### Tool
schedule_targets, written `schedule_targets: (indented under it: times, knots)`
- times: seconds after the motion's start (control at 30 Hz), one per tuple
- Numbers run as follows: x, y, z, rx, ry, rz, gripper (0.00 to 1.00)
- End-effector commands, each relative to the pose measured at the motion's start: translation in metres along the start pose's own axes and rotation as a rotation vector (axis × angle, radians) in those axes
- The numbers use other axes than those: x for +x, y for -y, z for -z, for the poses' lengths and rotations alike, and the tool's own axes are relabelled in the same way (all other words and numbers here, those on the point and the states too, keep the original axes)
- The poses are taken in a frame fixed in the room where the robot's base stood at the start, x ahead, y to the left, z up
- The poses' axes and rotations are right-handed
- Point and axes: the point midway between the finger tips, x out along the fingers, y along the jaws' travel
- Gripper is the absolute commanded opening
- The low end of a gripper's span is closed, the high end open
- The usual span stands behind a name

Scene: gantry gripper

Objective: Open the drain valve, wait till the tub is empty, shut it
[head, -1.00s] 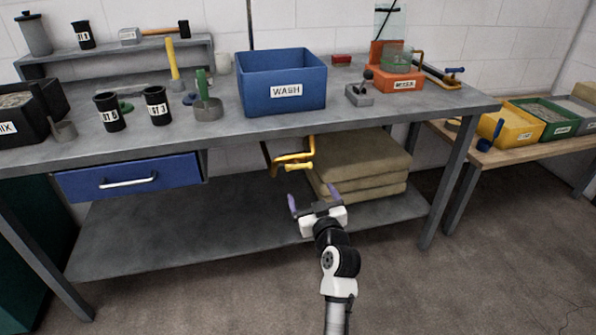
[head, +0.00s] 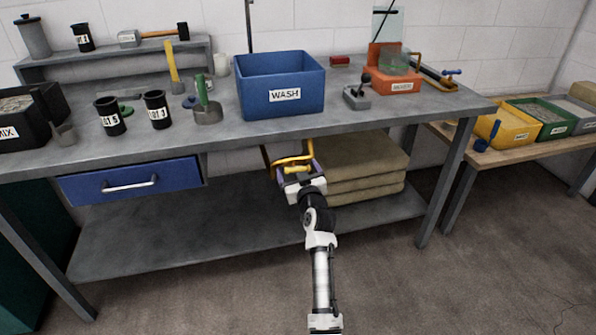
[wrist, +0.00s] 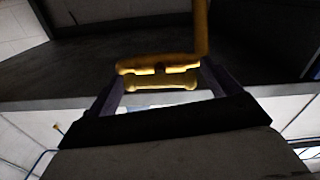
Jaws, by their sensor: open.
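The blue tub labelled WASH (head: 283,82) stands on the bench; its inside is mostly hidden by its front wall, so I cannot tell its water level. A yellow drain pipe with a valve handle (head: 293,160) hangs below the bench top, under the tub. In the wrist view the yellow valve handle (wrist: 160,82) lies crosswise below the pipe. My gripper (head: 297,168) is at the valve, its purple fingers open on either side of the handle. In the wrist view my gripper (wrist: 162,88) shows a finger left and right of the handle, without a clear grip.
The bench top edge (head: 235,141) overhangs the valve. Folded tan sacks (head: 365,170) lie on the lower shelf (head: 200,232) just right of my gripper. A blue drawer (head: 130,181) is to the left. The floor in front is clear.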

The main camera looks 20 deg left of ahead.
Motion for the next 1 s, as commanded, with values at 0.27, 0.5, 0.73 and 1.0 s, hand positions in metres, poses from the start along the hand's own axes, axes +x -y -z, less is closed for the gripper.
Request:
schedule_targets:
  times: [0.27, 0.5, 0.73, 1.0]
  knots:
    - [-0.0003, 0.0, 0.0002, 0.0, -0.001, 0.0, 0.69]
    - [-0.0003, 0.0001, 0.0003, 0.004, -0.001, 0.0, 0.56]
    - [-0.0002, 0.0004, 0.0005, 0.063, -0.001, 0.001, 0.56]
    - [0.0002, 0.001, 0.0012, 0.253, -0.001, 0.003, 0.56]
